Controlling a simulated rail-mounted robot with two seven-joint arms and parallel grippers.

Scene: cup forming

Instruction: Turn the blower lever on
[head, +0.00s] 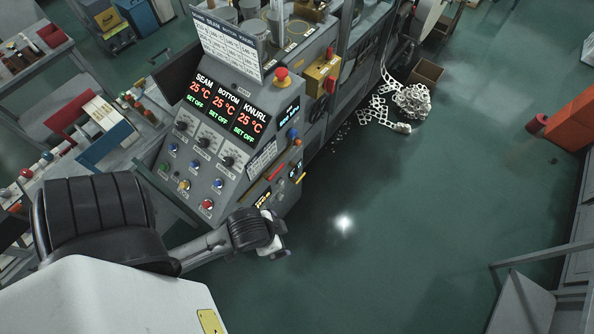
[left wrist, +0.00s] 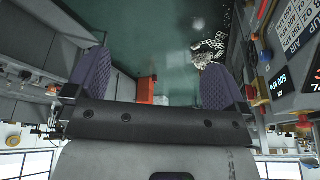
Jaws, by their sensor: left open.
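The slanted control panel (head: 215,150) of the machine has knobs, buttons and lit temperature readouts. Its side face (head: 270,185) carries small red and orange levers (head: 277,172), a blue knob (head: 293,133) and small displays. I cannot tell which of these is the blower lever. My left gripper (head: 284,243) is below this side face, apart from it. In the left wrist view, its two purple finger pads (left wrist: 158,85) are spread wide with nothing between them. Part of the machine's panel (left wrist: 293,60) shows at the right there. My right gripper is not in view.
A yellow box (head: 321,76) with a red handle is on the machine's side. Scrap strip (head: 410,100) lies by a cardboard box (head: 426,72) on the green floor. A bench (head: 75,110) stands at the left. The floor right of the machine is mostly clear.

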